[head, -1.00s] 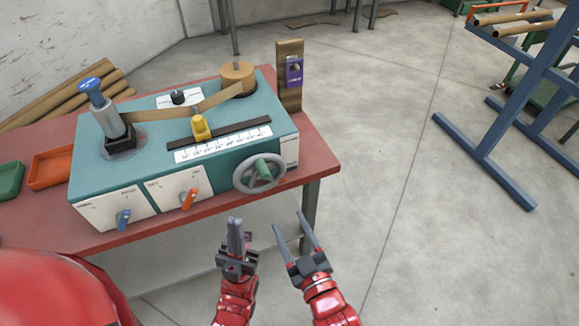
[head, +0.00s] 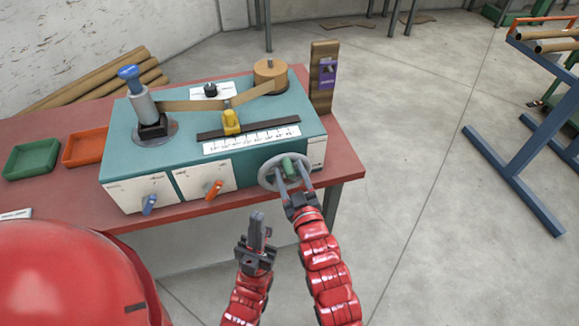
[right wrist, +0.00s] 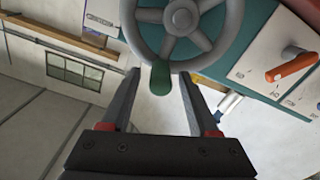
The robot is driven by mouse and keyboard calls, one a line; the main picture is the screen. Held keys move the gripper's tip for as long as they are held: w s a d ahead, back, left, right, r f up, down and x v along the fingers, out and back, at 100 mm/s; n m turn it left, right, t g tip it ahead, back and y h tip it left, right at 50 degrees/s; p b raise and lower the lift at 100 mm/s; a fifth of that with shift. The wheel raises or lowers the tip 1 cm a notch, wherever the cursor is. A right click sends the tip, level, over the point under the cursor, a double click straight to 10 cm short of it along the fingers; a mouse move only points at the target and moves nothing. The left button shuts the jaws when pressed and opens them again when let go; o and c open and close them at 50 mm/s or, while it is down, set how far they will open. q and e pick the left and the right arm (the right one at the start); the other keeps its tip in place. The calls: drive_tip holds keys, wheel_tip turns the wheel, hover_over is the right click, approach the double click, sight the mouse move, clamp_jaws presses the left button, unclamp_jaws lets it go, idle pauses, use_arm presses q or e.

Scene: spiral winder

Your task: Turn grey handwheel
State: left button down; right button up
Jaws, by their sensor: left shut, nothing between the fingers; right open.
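The grey handwheel (head: 272,179) with a green handle (head: 288,167) is on the front right of the teal winder box (head: 250,122). In the right wrist view the wheel (right wrist: 204,43) fills the top, and its green handle (right wrist: 160,78) points toward me between the fingertips. My right gripper (head: 291,178) is open, its fingers reaching to the wheel on either side of the handle; in the right wrist view the fingers (right wrist: 160,82) are apart, and I cannot tell if they touch it. My left gripper (head: 257,222) is shut and empty, below the table edge.
The box stands on a red table (head: 215,210). Green (head: 31,159) and orange (head: 85,148) trays lie at left. A blue rack (head: 520,185) stands far right; the floor between is clear.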

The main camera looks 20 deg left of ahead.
drive_tip(key=shift+w+a, duration=0.35)
drive_tip(key=shift+w, duration=0.15)
clamp_jaws()
idle(1.2)
